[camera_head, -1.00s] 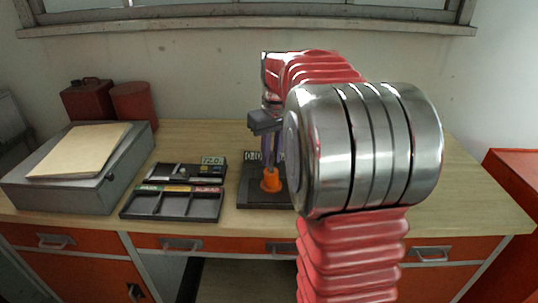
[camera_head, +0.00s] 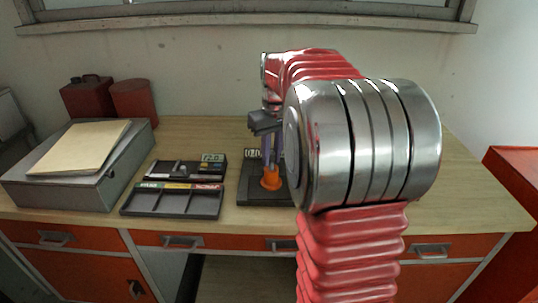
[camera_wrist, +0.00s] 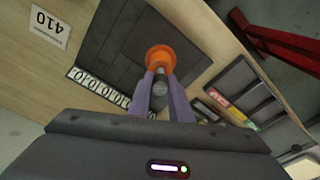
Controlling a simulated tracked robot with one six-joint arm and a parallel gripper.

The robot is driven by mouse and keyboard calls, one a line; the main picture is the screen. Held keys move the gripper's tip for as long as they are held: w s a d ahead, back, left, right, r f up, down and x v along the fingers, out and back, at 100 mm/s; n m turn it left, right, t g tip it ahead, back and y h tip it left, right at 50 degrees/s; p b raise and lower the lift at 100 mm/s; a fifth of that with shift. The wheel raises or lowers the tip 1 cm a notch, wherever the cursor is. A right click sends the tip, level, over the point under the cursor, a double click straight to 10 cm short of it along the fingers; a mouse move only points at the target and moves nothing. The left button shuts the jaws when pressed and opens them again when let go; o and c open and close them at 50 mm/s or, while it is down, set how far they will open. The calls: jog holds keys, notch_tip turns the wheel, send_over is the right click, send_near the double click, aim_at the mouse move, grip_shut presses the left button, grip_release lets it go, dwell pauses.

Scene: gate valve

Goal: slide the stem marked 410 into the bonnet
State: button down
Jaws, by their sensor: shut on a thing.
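My gripper (camera_wrist: 159,84) has purple fingers, closed on a dark grey round piece (camera_wrist: 159,90), which I take to be the stem; no mark is readable on it. The orange bonnet (camera_wrist: 160,55) is at the fingertips in the wrist view. In the head view the bonnet (camera_head: 270,181) stands upright on a dark base plate (camera_head: 252,197), with my gripper (camera_head: 269,160) directly above it, fingers pointing down. How deep the stem sits in the bonnet is hidden. A white card marked 410 (camera_wrist: 48,28) lies on the table.
A dark compartment tray (camera_head: 170,205) with coloured labels lies left of the base plate. A grey case (camera_head: 100,180) with papers and red cans (camera_head: 133,103) stand further left. My arm hides the table's middle right.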

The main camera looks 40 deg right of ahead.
jog(key=shift+f, duration=0.7)
dwell(0.8)
dwell(0.6)
jog(key=c, duration=1.5)
grip_release()
jog(key=shift+c, duration=0.2)
notch_tip(320, 180, up, 14)
jog(key=s, duration=0.1)
jog(key=shift+s+f, duration=0.2)
jog(key=shift+s, duration=0.15)
jog(key=shift+a, duration=0.1)
